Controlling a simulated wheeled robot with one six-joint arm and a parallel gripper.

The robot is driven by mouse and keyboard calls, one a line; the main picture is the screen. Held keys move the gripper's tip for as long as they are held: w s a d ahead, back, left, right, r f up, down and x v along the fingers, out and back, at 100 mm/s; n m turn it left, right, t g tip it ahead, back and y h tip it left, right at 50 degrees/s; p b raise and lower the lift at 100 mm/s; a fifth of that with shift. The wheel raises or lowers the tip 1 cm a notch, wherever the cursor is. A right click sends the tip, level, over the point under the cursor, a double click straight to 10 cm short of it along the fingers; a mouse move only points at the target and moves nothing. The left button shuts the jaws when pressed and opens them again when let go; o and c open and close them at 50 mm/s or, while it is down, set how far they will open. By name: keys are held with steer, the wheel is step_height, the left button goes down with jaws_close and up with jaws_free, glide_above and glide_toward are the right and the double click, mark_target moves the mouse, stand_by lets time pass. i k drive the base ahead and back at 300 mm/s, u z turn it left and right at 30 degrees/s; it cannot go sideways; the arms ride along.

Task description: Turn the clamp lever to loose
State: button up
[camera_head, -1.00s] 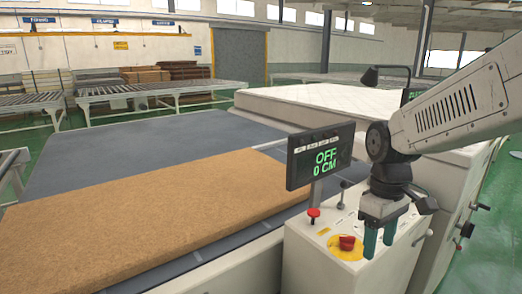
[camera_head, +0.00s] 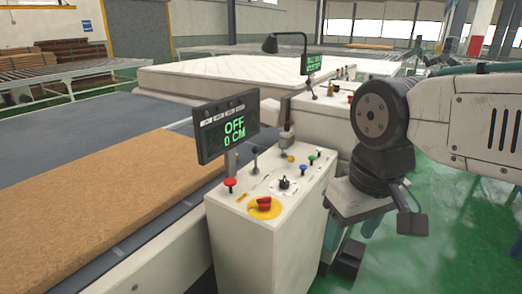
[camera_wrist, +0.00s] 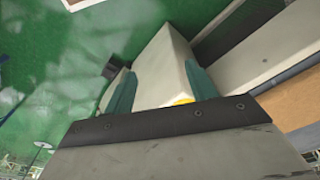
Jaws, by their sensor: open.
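The control cabinet (camera_head: 262,240) stands right of the middle, with its display reading OFF and 0 CM. Two small upright levers stand on its top: a black-knobbed one (camera_head: 254,156) behind the red button and a thicker grey one (camera_head: 287,136) at the back. I cannot tell which is the clamp lever. My gripper (camera_head: 351,234) is open and empty, pointing down to the right of the cabinet, apart from the levers. In the wrist view its teal fingers (camera_wrist: 159,88) are spread, with the cream cabinet (camera_wrist: 160,58) beyond; no lever shows clearly there.
The display (camera_head: 228,125) rises at the cabinet's left edge. A red knob on a yellow disc (camera_head: 264,208) sits at the front. A brown pad (camera_head: 90,205) lies on the left table, a white mattress (camera_head: 225,77) behind. Green floor (camera_head: 455,240) is open at right.

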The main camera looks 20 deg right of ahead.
mark_target(291, 158)
steer(key=k, duration=0.65)
steer(key=z, duration=0.75)
steer(key=i, duration=1.35)
steer(key=u, duration=0.75)
